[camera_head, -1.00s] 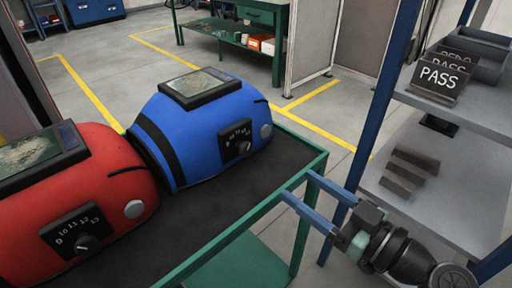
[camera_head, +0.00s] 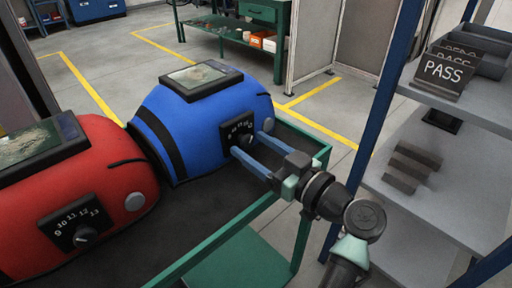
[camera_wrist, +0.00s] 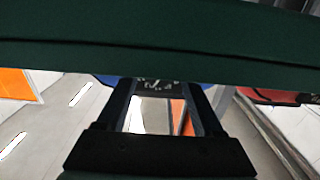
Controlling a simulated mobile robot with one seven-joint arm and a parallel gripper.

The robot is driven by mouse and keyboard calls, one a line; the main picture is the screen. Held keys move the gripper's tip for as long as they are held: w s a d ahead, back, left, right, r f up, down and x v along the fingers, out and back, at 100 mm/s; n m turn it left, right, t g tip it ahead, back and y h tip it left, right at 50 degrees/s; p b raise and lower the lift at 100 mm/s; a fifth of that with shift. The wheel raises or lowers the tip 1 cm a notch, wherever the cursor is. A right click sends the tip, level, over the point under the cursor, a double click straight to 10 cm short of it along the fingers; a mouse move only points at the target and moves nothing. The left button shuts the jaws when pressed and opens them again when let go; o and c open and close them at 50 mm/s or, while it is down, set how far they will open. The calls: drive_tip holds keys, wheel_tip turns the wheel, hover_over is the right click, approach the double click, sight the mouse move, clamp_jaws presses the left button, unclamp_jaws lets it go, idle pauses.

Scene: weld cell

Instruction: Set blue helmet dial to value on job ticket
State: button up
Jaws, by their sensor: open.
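The blue helmet (camera_head: 180,122) stands on the dark top of a green cart, beside the red helmet. Its black dial plate (camera_head: 228,129) faces my arm and carries small white numbers; the knob's setting cannot be read. My gripper (camera_head: 249,143) is open, its two blue fingers reaching over the cart's edge to the dial. I cannot tell whether they touch the knob. In the wrist view, the dial plate (camera_wrist: 156,84) shows between the fingers (camera_wrist: 162,92), its numbers upside down and partly hidden. No job ticket can be made out.
The red helmet (camera_head: 100,179) has its own dial (camera_head: 77,224). The cart's green rail (camera_head: 222,243) runs below my arm; a dark green bar (camera_wrist: 160,38) crosses the wrist view. A grey shelf (camera_head: 483,112) at right holds a PASS card (camera_head: 443,70).

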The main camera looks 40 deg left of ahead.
clamp_jaws()
drive_tip(key=shift+m, duration=0.4)
drive_tip(key=m+p, duration=0.2)
drive_tip(key=m, duration=0.1)
drive_tip(key=shift+m+p, duration=0.75)
drive_tip(key=shift+m, duration=0.35)
unclamp_jaws()
